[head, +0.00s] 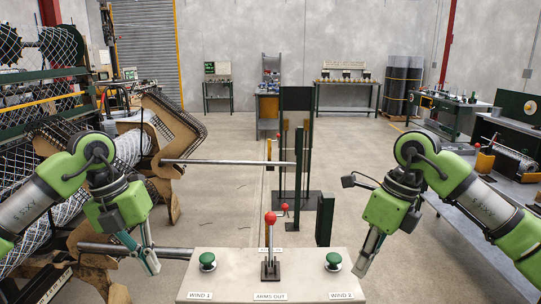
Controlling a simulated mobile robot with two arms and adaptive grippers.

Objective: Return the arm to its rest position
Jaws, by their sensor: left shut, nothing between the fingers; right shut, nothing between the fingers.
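My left gripper (150,266) is shut and empty, pointing down just left of the control panel (235,267). My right gripper (360,270) is shut and empty, pointing down just past the panel's right edge. Both green arms are bent and come in from the sides. The panel carries a red-knobbed lever (270,245) marked ARMS OUT, standing upright. A green button (207,261) marked WIND 1 is on its left and another green button (333,261) marked WIND 2 is on its right. Neither gripper appears to touch the panel.
A chain-link weaving machine (45,100) with mesh rolls stands at the left. A horizontal metal bar (225,162) reaches from it towards a dark green post (297,150). A grey workbench (470,235) runs along the right. Open concrete floor lies between.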

